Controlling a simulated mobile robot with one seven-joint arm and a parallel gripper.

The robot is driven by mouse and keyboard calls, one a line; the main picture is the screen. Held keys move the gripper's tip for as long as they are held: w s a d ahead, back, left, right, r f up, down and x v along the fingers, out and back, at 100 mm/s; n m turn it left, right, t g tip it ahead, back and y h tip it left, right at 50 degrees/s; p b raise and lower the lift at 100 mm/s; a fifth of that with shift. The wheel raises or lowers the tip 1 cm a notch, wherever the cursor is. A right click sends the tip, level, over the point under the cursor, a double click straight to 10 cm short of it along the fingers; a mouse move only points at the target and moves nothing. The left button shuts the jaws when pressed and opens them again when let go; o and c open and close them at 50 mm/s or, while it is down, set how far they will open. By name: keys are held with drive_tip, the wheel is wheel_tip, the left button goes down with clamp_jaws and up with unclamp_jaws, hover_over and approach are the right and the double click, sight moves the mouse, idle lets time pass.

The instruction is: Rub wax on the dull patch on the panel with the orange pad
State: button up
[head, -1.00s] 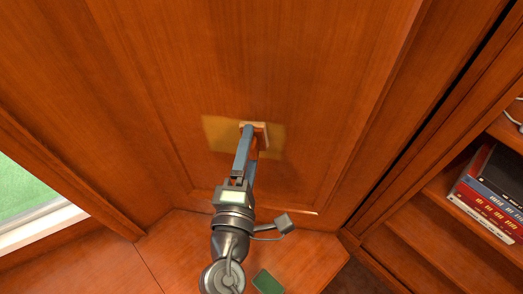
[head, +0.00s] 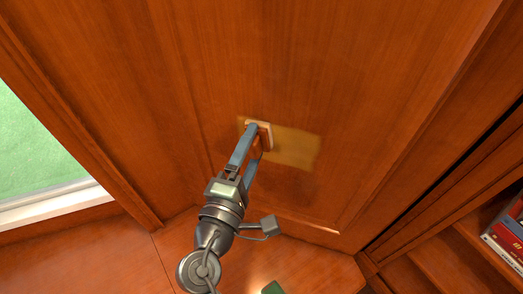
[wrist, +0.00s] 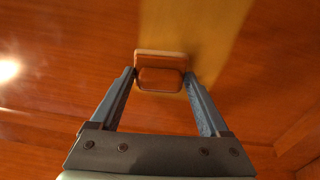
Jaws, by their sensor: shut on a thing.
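The dull patch (head: 297,148) is a yellowish, slightly tilted rectangle on the upright wooden panel (head: 330,70). The pad (head: 267,131) is a small orange block with a pale layer at the panel side, over the left part of the patch. My gripper (head: 259,143) is shut on the pad, its two blue-grey fingers reaching up to it. In the wrist view, the pad (wrist: 160,57) sits between the fingertips and appears to be against the panel, with the patch (wrist: 205,28) behind and to its right. The pad's rubbing face is hidden.
A wooden ledge (head: 120,258) runs below the panel. A green item (head: 272,288) lies on it at the bottom edge, partly cut off. A window (head: 40,150) is at the left, and shelves with books (head: 510,240) are at the right.

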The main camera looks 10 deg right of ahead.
drive_tip(key=shift+w+a+b, duration=0.2)
drive_tip(key=shift+w+a, duration=0.2)
drive_tip(key=shift+a, duration=0.3)
drive_tip(key=shift+w+a+b, duration=0.15)
drive_tip(key=shift+w+a, duration=0.25)
drive_tip(key=shift+a, duration=0.25)
drive_tip(key=shift+w+a+b, duration=0.2)
drive_tip(key=shift+w+a, duration=0.2)
drive_tip(key=shift+a, duration=0.3)
drive_tip(key=v, duration=0.6)
drive_tip(key=v, duration=0.3)
